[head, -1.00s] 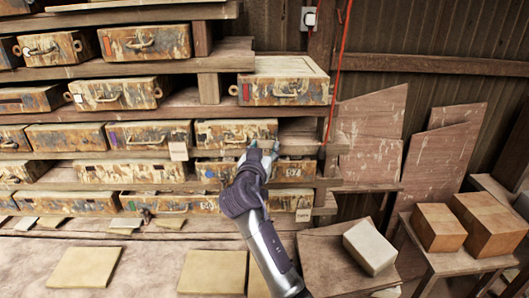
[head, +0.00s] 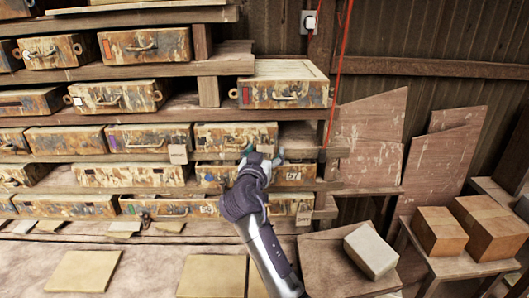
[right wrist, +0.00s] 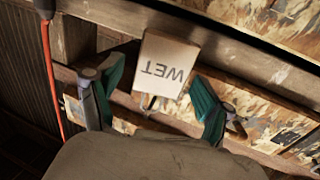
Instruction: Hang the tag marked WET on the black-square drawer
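The WET tag (right wrist: 168,66) is a pale card with dark letters, upside down in the right wrist view. It shows between and beyond the spread teal fingertips of my right gripper (right wrist: 157,98), with no clear contact. A pale tag (head: 304,218) at the lower right drawer in the head view may be the same one. My right gripper (head: 262,155) is open there, in front of the shelf's right part. Drawers carry small colored marks; I cannot make out for certain which has the black square. My left gripper is out of view.
Another tag (head: 178,154) hangs at a middle drawer with a purple mark (head: 125,138). A red cord (head: 338,75) runs down at the shelf's right end. Wooden blocks (head: 440,232) stand on a stool at right. Flat tiles (head: 82,271) lie on the bench.

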